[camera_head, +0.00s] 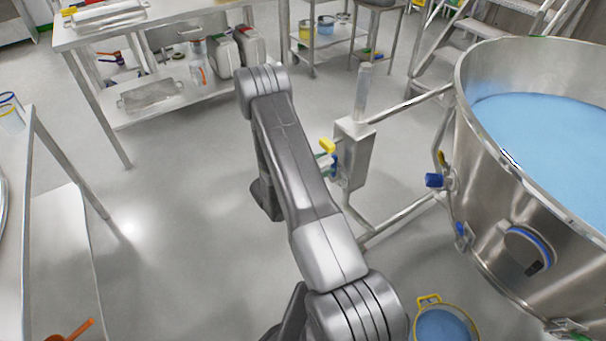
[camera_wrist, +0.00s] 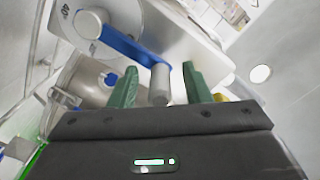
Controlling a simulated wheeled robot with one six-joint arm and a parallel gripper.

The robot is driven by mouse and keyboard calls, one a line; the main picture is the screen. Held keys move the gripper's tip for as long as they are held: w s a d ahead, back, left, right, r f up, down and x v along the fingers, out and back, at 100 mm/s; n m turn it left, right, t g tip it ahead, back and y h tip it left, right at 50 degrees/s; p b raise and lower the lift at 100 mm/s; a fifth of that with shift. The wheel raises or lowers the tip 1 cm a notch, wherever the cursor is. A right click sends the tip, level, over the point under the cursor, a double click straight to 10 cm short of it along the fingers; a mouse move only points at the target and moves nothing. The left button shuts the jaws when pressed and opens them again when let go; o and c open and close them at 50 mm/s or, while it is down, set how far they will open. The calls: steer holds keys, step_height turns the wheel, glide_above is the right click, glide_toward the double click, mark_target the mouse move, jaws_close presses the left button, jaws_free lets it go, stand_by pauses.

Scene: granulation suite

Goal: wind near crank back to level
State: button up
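The blue crank (camera_wrist: 130,46) runs from a round pale hub (camera_wrist: 88,24) on the grey gearbox to a grey handle (camera_wrist: 160,84) in the wrist view. In the head view the crank (camera_head: 334,166) is a small blue patch on the left side of the gearbox post (camera_head: 355,150), partly hidden by my arm. My gripper (camera_wrist: 160,88) is open, with its green fingers on either side of the handle; gaps show on both sides. The large steel bowl (camera_head: 480,165) holding blue material is right of the gearbox and joined to its frame by bars.
A yellow piece (camera_head: 327,146) sits just above the crank. A yellow-rimmed pail (camera_head: 443,322) with blue contents stands on the floor below the bowl. A steel bench (camera_head: 100,40) is at the back left. The floor left of my arm is clear.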

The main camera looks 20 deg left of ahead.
steer(key=v, duration=1.1)
steer(key=shift+s, duration=0.4)
steer(key=shift+a, duration=0.15)
steer(key=x, duration=1.2)
